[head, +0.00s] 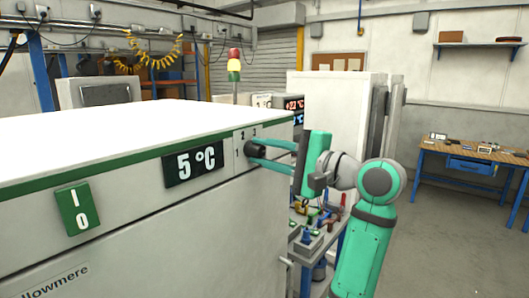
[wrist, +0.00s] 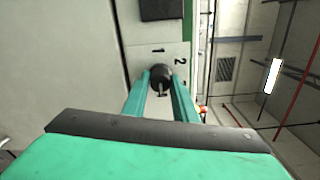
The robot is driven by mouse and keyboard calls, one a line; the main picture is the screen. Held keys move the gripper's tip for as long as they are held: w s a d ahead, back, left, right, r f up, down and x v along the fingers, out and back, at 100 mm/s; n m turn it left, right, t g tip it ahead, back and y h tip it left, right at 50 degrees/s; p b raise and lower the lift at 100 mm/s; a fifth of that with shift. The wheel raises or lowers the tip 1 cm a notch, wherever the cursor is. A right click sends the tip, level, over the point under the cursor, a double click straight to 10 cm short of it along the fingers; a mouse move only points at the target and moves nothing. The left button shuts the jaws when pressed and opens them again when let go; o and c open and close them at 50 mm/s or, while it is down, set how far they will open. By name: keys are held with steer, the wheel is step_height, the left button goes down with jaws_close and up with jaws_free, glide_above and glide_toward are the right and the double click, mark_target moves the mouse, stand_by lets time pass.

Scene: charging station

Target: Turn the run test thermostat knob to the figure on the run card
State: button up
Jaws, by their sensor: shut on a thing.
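The thermostat knob (wrist: 161,77) is a small dark round knob on the front of a white chest-like unit (head: 90,125). My gripper (head: 250,147) is shut on it, with the two green fingers on either side; the wrist view shows the same grip (wrist: 160,90). The figures 1 and 2 show beside the knob in the wrist view, and 1, 2 and 3 in the head view. The knob's pointer is hard to make out. I cannot make out a run card.
A green I/O switch (head: 75,209) is on the unit's front at left. Behind are a white cabinet (head: 335,115) and a red, yellow and green light stack (head: 234,65). A cluttered cart (head: 315,235) stands below my arm. A workbench (head: 470,158) is at the right, with open floor before it.

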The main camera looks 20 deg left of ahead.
steer(key=shift+w+d+m, duration=0.1)
steer(key=shift+m, duration=0.2)
steer(key=o, duration=1)
steer(key=shift+o, duration=0.2)
steer(key=v, duration=1)
steer(key=shift+s+d, duration=0.2)
steer(key=shift+s, duration=0.15)
steer(key=shift+d, duration=0.1)
